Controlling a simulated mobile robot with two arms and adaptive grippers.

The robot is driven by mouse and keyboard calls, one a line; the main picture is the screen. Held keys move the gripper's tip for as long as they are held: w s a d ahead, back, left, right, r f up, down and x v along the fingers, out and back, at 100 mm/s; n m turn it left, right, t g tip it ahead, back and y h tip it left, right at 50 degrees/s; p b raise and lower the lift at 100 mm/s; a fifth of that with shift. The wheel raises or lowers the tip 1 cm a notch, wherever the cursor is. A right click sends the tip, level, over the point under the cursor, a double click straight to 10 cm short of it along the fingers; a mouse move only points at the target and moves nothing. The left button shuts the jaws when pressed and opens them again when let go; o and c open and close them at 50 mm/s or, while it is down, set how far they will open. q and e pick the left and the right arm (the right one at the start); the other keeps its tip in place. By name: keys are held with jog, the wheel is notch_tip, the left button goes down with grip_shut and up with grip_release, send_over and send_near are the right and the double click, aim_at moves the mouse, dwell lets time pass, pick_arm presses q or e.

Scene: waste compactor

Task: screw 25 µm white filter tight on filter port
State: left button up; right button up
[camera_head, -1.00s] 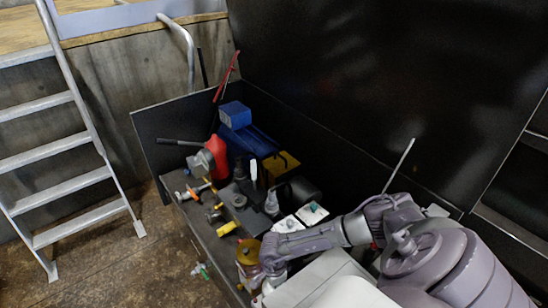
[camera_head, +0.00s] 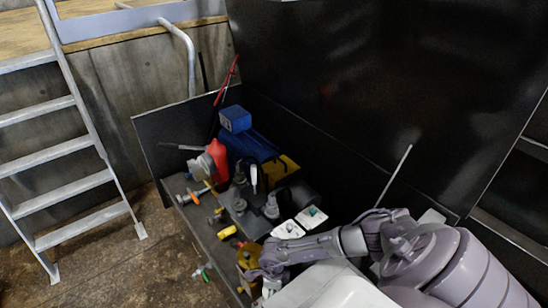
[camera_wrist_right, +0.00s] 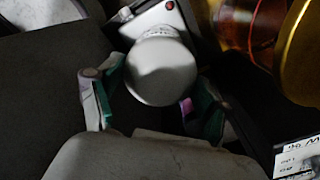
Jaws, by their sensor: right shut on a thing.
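In the right wrist view, a white round-ended cylinder (camera_wrist_right: 160,74), which looks like the white filter, sits between the fingers of my right gripper (camera_wrist_right: 156,96). The gripper is shut on it, with a green-padded finger on each side. In the head view my right gripper (camera_head: 257,274) is low at the bench's front edge, beside an amber canister (camera_head: 246,257). The filter is hidden there. I cannot make out the filter port or the 25 µm marking. My left gripper is not in view.
A red jug (camera_head: 217,159), a blue box (camera_head: 235,118) and a yellow-black case (camera_head: 281,167) stand farther back on the dark bench. White trays (camera_head: 311,217) lie near my right forearm. The gold canister (camera_wrist_right: 303,55) is close at right in the wrist view. A ladder (camera_head: 70,150) stands left.

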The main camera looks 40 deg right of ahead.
jog(key=m+p, duration=0.1)
jog(key=m, duration=0.1)
jog(key=shift+s+a+m, duration=0.1)
jog(key=shift+m, duration=0.3)
jog(key=shift+f+m, duration=0.1)
jog(key=shift+m, duration=0.4)
jog(key=shift+r+m+p, duration=0.2)
jog(key=shift+m+p, duration=0.5)
jog(key=shift+m, duration=0.3)
jog(key=shift+m+p, duration=0.3)
jog(key=shift+m, duration=0.3)
jog(key=shift+f+m, duration=0.2)
jog(key=shift+m, duration=0.7)
